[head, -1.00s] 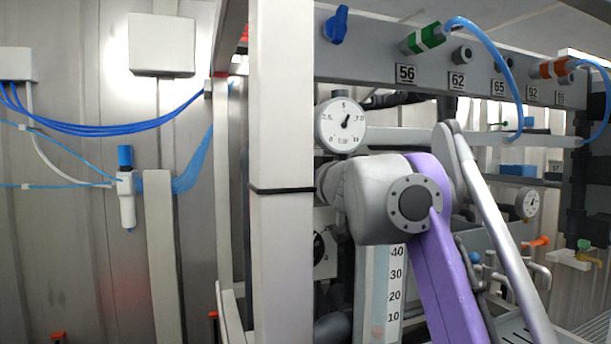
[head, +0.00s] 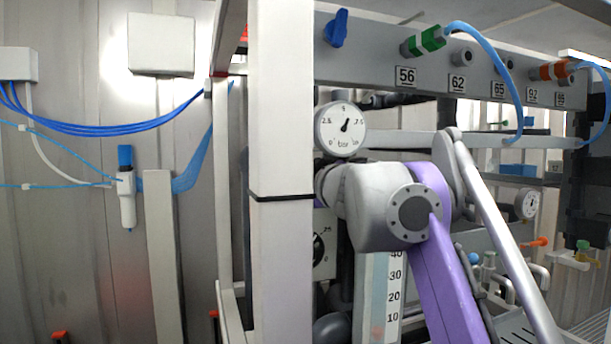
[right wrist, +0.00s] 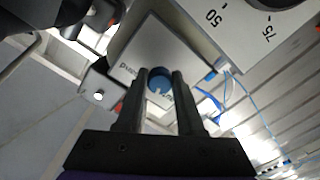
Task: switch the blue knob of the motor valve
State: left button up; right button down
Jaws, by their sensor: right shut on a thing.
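The blue knob (right wrist: 158,80) shows in the right wrist view, on the pale face of a box with printed lettering on it. My right gripper (right wrist: 163,74) is shut on the blue knob, with one dark finger on each side of it. The fingers hide the knob's sides, so I cannot tell exactly which way it is turned. In the head view my right arm reaches into the rig, and its gripper and the knob are hidden there. My left gripper is in neither view.
A white post (head: 281,160) stands left of my right arm. A pressure gauge (head: 341,129) is above the arm, and a numbered panel (head: 430,65) with hoses runs overhead. A numbered dial (right wrist: 268,12) is close beside the held knob.

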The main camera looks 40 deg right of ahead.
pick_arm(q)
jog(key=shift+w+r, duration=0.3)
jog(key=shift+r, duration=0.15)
pick_arm(e)
jog(key=shift+r+n, duration=0.1)
jog(key=shift+n, duration=2)
jog(key=c, duration=0.5)
grip_release()
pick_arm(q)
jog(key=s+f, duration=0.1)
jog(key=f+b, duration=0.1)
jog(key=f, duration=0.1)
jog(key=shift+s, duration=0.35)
pick_arm(e)
jog(key=v, duration=1)
jog(key=shift+s+a, duration=0.1)
jog(key=shift+s, duration=0.25)
